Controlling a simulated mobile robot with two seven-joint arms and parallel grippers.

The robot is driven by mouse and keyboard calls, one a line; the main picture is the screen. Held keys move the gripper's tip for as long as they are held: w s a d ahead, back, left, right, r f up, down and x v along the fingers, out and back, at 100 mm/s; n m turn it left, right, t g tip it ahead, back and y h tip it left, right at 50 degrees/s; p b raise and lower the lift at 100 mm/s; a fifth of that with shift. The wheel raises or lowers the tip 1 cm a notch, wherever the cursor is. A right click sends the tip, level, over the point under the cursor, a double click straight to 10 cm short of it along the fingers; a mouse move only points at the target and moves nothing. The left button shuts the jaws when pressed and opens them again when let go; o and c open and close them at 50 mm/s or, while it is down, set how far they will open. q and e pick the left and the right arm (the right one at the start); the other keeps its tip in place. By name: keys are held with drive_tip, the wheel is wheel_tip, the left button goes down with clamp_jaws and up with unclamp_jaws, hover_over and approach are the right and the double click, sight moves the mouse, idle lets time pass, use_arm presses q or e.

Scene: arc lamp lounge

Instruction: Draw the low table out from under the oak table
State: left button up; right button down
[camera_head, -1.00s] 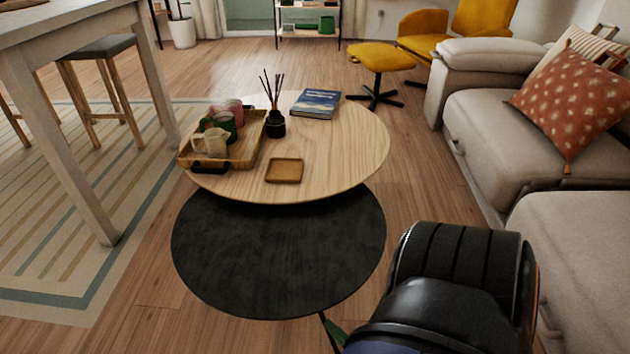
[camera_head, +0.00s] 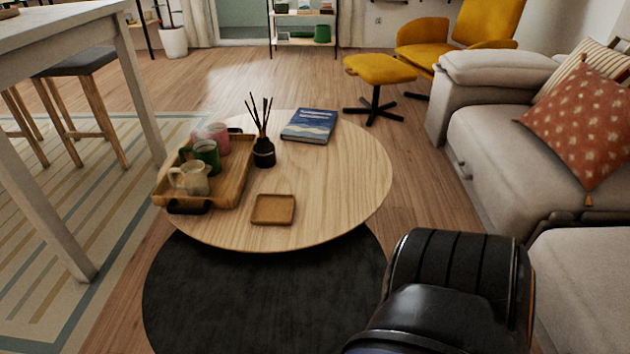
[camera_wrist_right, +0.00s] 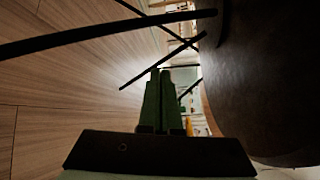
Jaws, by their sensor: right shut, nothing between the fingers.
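The low table (camera_head: 265,300) has a round black top. It sticks out in front of and partly beneath the round oak table (camera_head: 340,190), and its far part is hidden. The head view cuts off its near edge. In the right wrist view a broad dark surface (camera_wrist_right: 265,80), seemingly the low table's underside, fills the right, with thin black legs (camera_wrist_right: 90,37) crossing the upper part. My right gripper (camera_wrist_right: 163,72) is shut and empty, with green fingers close to these legs; contact is unclear. In the head view only my right arm shows. My left gripper is out of view.
On the oak table are a wooden tray (camera_head: 228,193) with mugs, a reed diffuser (camera_head: 264,153), a book (camera_head: 309,126) and a small square dish (camera_head: 273,209). A grey sofa (camera_head: 490,150) stands right; a white table leg (camera_head: 50,225) stands left. Some bare floor lies between.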

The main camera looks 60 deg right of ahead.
drive_tip(key=w+b, duration=0.1)
drive_tip(key=w, duration=0.8)
drive_tip(key=shift+a+r, duration=0.15)
drive_tip(key=shift+a, duration=0.3)
drive_tip(key=shift+w, duration=0.1)
